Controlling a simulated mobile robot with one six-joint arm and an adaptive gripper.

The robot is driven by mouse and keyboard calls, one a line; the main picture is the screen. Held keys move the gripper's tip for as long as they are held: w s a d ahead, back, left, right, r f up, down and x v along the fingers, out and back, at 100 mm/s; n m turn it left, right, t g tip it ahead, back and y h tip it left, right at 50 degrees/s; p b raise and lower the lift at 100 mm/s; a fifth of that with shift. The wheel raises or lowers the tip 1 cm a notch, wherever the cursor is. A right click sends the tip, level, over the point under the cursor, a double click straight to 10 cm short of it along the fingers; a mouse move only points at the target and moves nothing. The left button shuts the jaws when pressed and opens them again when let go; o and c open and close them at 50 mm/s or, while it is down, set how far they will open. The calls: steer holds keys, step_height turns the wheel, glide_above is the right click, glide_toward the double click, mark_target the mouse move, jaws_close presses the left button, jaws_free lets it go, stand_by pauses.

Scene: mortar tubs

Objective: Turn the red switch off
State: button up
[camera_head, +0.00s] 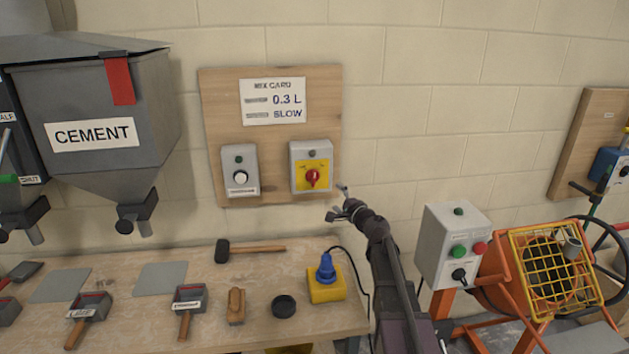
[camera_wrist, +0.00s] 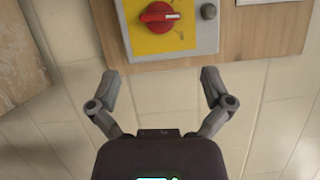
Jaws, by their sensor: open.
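The red switch (camera_head: 313,177) is a rotary knob on a yellow plate of a grey box, fixed to the right side of a wooden wall board. My gripper (camera_head: 340,202) is open and empty, just below and to the right of the switch box in the head view. In the wrist view its two fingers (camera_wrist: 158,76) are spread apart below the yellow plate, not touching the knob. The plate's lettering is too small to read.
A grey box with a white knob (camera_head: 240,176) is left of the switch on the wooden board (camera_head: 270,135). A mix card (camera_head: 273,102) hangs above. The workbench (camera_head: 130,330) below carries a mallet (camera_head: 250,249), scoops and a blue plug on a yellow block (camera_head: 326,285). A control box (camera_head: 452,245) stands right.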

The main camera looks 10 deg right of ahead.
mark_target(314, 186)
steer(key=x, duration=1.3)
steer(key=shift+w+a, duration=0.25)
steer(key=shift+w, duration=0.05)
steer(key=c, duration=0.8)
